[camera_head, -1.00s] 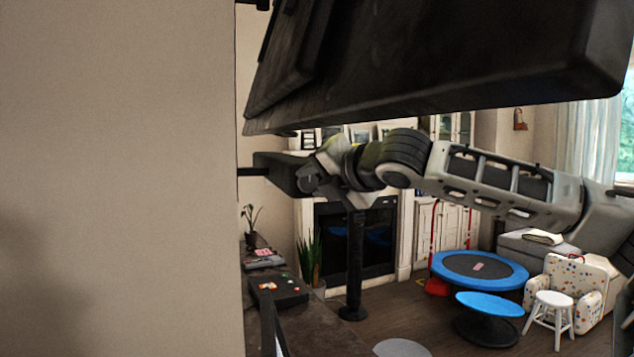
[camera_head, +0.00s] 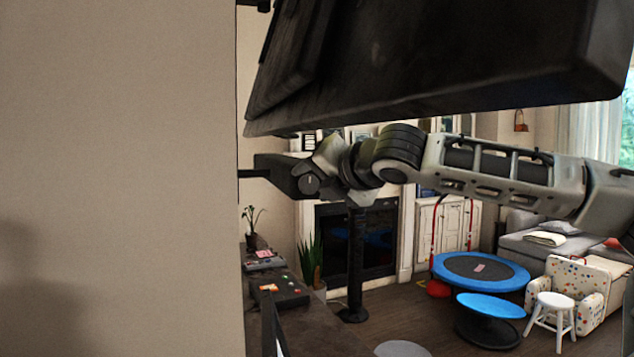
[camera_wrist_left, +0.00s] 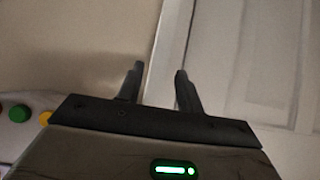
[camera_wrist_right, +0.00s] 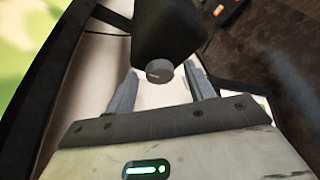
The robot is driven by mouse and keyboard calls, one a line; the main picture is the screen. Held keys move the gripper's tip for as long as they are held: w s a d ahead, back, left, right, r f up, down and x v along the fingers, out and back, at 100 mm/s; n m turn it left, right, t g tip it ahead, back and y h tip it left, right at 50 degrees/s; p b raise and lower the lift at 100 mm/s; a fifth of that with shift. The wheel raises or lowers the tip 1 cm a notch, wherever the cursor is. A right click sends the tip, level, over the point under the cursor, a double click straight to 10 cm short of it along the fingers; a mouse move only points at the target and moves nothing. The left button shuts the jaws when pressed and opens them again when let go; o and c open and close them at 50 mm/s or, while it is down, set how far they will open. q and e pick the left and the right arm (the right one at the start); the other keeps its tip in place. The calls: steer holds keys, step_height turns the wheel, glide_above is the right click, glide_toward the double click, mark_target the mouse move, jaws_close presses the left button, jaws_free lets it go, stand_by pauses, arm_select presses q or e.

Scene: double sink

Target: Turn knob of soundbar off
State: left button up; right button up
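In the right wrist view the soundbar (camera_wrist_right: 170,28) is a black block, seen close up. Its small round grey knob (camera_wrist_right: 158,71) faces the camera. My right gripper (camera_wrist_right: 160,72) is open, with one finger on each side of the knob and visible gaps between. In the head view one thin finger of my right gripper (camera_head: 247,173) shows at the edge of the beige wall; I cannot make out the soundbar or knob there. My left gripper (camera_wrist_left: 158,72) is open and empty in the left wrist view, in front of a pale panelled surface (camera_wrist_left: 255,60).
A large black panel (camera_head: 430,70) hangs just above my right arm. A beige wall (camera_head: 120,180) fills the left of the head view. Below stand a dark counter (camera_head: 310,335), a blue trampoline (camera_head: 480,268), a white stool (camera_head: 550,315) and a patterned armchair (camera_head: 590,285).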

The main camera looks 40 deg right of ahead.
arm_select(q)
steer(key=f+b, duration=0.1)
steer(key=b, duration=0.1)
steer(key=f+b, duration=0.1)
steer(key=b, duration=0.1)
steer(key=shift+w+d+b, duration=0.15)
steer(key=shift+d+b, duration=0.2)
steer(key=shift+d, duration=0.05)
arm_select(e)
steer(key=v, duration=1.6)
steer(key=shift+d, duration=0.1)
